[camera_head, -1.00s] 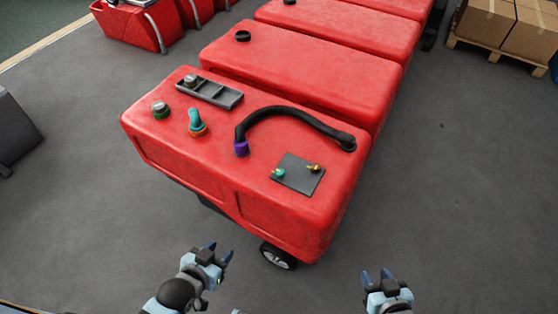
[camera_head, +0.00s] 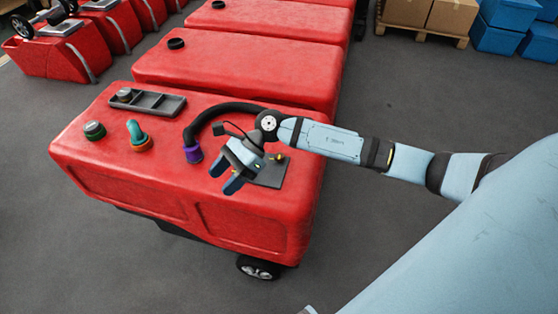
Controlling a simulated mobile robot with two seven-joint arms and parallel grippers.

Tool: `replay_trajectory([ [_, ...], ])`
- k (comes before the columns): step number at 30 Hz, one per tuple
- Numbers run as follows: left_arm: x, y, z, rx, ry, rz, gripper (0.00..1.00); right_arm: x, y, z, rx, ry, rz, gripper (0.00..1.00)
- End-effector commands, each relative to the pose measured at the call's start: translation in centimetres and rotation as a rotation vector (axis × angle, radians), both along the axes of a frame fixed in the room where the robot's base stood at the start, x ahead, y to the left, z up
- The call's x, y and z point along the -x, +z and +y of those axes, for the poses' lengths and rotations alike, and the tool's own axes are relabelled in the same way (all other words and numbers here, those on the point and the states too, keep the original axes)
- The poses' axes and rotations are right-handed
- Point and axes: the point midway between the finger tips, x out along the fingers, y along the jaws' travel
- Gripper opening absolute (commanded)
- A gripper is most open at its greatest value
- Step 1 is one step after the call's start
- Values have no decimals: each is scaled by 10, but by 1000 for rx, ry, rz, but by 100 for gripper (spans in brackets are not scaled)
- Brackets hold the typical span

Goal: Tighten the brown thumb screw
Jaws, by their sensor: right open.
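The brown thumb screw (camera_head: 281,156) is small and brassy. It sits at the far right edge of the dark square plate (camera_head: 271,178) on top of the nearest red tank (camera_head: 180,179). My right gripper (camera_head: 223,178) is open and empty, its blue fingers over the tank top to the left of the plate. The gripper body and wrist hide the plate's left part, so the teal screw there does not show. The right fingers are apart from the brown screw. My left gripper is not in view.
A black hose (camera_head: 212,117) with a purple collar (camera_head: 193,153) arches behind my right gripper. A teal knob on an orange base (camera_head: 138,137), a green-ringed cap (camera_head: 94,130) and a grey tray (camera_head: 150,102) stand to the left. More red tanks (camera_head: 240,70) stand behind.

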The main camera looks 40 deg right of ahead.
Motion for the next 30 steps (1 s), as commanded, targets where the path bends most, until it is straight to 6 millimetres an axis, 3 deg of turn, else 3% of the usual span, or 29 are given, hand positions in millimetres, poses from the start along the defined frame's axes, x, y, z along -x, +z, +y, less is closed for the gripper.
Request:
replay_trajectory([
  [1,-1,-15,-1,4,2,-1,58,-18,-16,-31,169,93,-116,58],
  [3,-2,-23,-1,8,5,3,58,-37,-24,-75,390,217,-231,58],
  [6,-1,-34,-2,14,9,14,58,-62,-21,-135,655,350,-322,58],
  [9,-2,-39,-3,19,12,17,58,-77,-11,-180,841,435,-353,58],
  [12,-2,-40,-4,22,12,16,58,-84,-2,-207,948,480,-358,58],
  [16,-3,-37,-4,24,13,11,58,-86,-4,-218,994,501,-354,58],
  [19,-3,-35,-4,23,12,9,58,-86,-16,-218,992,503,-353,58],
  [30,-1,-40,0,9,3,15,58,-86,-94,-216,988,500,-352,58],
])
